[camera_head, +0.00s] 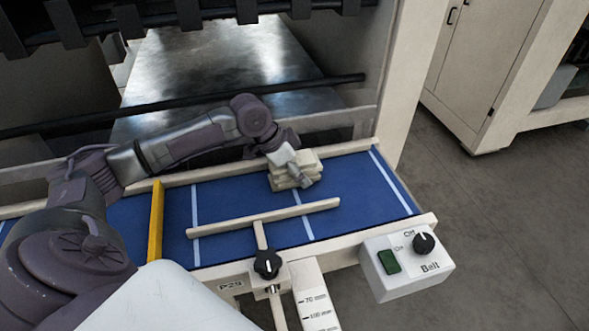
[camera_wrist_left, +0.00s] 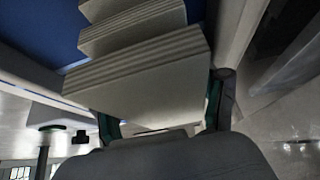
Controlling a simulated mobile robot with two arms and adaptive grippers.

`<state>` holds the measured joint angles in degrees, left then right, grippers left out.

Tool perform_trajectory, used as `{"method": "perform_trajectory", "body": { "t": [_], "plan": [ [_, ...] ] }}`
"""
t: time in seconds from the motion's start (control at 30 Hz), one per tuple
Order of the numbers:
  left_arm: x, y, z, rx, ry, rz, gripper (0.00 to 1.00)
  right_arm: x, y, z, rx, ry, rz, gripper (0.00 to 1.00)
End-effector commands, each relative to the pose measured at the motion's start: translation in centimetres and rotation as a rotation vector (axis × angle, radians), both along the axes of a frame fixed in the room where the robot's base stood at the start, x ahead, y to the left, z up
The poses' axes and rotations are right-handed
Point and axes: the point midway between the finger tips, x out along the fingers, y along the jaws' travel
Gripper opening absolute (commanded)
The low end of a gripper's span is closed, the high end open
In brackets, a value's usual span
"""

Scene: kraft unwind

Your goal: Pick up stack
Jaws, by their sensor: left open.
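The stack (camera_head: 280,181) is several pale, layered bundles piled unevenly on the blue belt (camera_head: 345,183), toward its right end. My left gripper (camera_head: 302,181) is open at the stack, over its right side in the head view, and covers part of it. In the left wrist view, the stack (camera_wrist_left: 155,78) fills the middle, with its layered edges showing. There the two fingers of my left gripper (camera_wrist_left: 164,110) stand on either side of the nearest bundle. I cannot tell whether they touch it. My right gripper is not in view.
A pale T-shaped guide (camera_head: 290,213) lies across the belt in front of the stack. A yellow bar (camera_head: 156,221) crosses the belt at left. A white control box (camera_head: 407,264) with a knob and green switch sits at the front right. A dark rail (camera_head: 190,103) runs behind.

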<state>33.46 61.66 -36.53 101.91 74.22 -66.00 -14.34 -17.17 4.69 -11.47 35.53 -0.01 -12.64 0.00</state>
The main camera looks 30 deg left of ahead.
Motion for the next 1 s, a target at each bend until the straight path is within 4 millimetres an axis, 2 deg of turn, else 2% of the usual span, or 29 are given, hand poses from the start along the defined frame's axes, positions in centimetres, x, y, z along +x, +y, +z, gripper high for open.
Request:
{"method": "perform_trajectory", "body": {
  "t": [0.03,0.3,0.57,0.77,0.87,1.0],
  "plan": [
    [0.0,0.0,0.0,0.000,0.000,0.000,0.70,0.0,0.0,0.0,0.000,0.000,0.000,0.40],
    [0.0,0.0,0.0,-0.001,0.001,0.000,0.26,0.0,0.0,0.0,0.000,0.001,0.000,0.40],
    [0.0,0.0,0.0,-0.001,0.001,0.000,0.25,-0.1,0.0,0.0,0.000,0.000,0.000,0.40],
    [0.0,0.0,0.3,-0.001,-0.002,-0.001,0.25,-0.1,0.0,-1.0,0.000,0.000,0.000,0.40],
    [0.1,0.0,1.6,-0.001,-0.004,0.000,0.25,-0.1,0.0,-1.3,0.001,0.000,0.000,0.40],
    [0.2,0.0,4.2,-0.001,-0.008,0.000,0.25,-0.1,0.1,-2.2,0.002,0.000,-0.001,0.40]
  ]
}}
